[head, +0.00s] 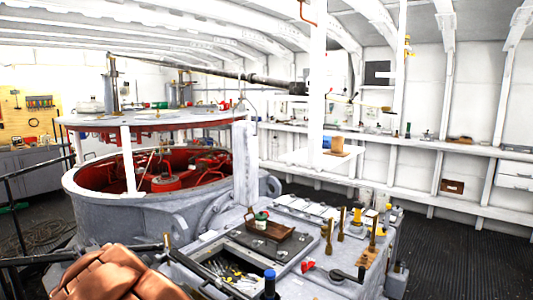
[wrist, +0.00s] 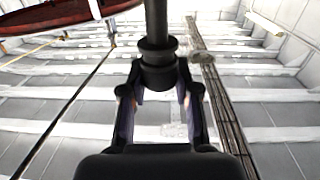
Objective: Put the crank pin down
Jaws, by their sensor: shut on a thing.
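In the wrist view, the crank pin (wrist: 158,50) is a dark, round shaft with a thicker collar near its lower end. My gripper (wrist: 160,78) is shut on that collar, one finger on each side. The shaft runs up out of the top of the picture, so its far end is hidden. No surface shows touching the pin in this view. I cannot make out my gripper or the held pin in the head view.
A grey workbench (head: 325,225) holds a wooden tray (head: 268,230), brass-coloured upright fittings (head: 341,222), a red-handled tool (head: 308,266) and a blue-topped item (head: 269,275). Left stands a large round drum (head: 110,205) with a red interior. A white shelf (head: 430,145) lines the right wall.

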